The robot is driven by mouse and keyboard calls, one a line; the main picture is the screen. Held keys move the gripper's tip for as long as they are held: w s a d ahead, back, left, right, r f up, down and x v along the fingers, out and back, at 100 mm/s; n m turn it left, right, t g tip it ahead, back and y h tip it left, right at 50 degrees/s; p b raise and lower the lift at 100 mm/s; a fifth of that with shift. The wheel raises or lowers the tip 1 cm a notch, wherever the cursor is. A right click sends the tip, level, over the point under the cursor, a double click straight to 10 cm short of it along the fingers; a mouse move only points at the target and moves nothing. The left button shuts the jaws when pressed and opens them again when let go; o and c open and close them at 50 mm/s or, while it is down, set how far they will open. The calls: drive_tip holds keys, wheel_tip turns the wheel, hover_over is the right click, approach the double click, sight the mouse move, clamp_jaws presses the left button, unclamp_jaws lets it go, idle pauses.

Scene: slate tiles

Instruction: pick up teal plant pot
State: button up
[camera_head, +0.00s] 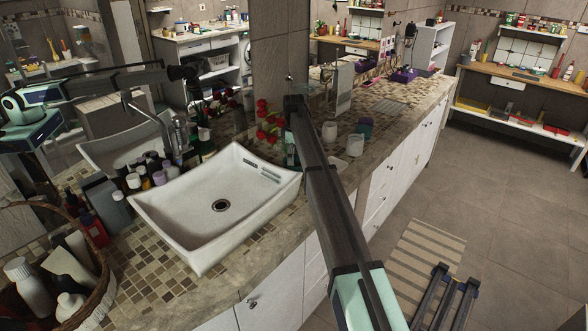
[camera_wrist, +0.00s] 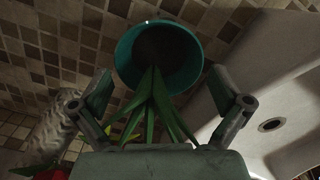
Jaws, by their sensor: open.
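The teal plant pot (camera_wrist: 125,62) is in the upper middle of the wrist view, with its dark round opening facing the camera. Long green leaves (camera_wrist: 153,105) come out of it toward my gripper. My gripper (camera_wrist: 159,88) is open, with one finger on each side of the leaves and just below the pot's rim in the picture. No finger is seen closed on the pot. In the head view my arm hides most of the gripper and the pot cannot be clearly made out.
A white sink (camera_head: 215,205) lies left of my arm, and its edge shows at right in the wrist view (camera_wrist: 270,85). Red flowers (camera_head: 268,122) stand close by. A wicker basket (camera_head: 100,290) with bottles is at lower left.

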drive_tip(key=shift+f+p, duration=1.25)
drive_tip(key=shift+f, duration=1.5)
drive_tip(key=c, duration=1.2)
